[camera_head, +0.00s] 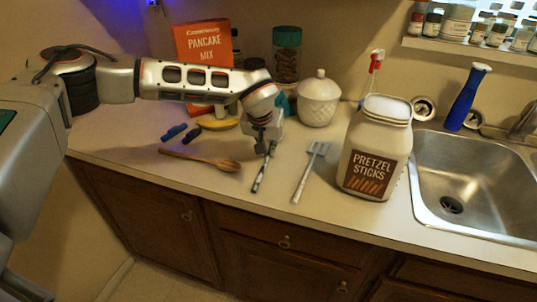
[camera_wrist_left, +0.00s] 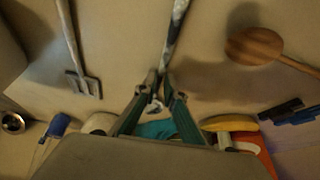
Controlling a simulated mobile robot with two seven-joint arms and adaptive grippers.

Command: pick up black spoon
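The black spoon (camera_head: 260,177) is a thin, dark, mottled utensil on the counter, seen below my left gripper (camera_head: 264,147). In the left wrist view its long handle (camera_wrist_left: 177,32) runs from the top edge down between the fingertips of my left gripper (camera_wrist_left: 160,78). The fingers lean inward and look closed on the handle from both sides. The far end of the spoon is partly hidden by the gripper. It seems to be at counter level. My right gripper is not in view.
A wooden spoon (camera_head: 203,159) lies to the left, a grey slotted turner (camera_head: 310,170) to the right. The pretzel jar (camera_head: 375,150), white lidded jar (camera_head: 319,100) and pancake mix box (camera_head: 203,45) stand around. The sink (camera_head: 475,180) is at far right. The counter's front strip is clear.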

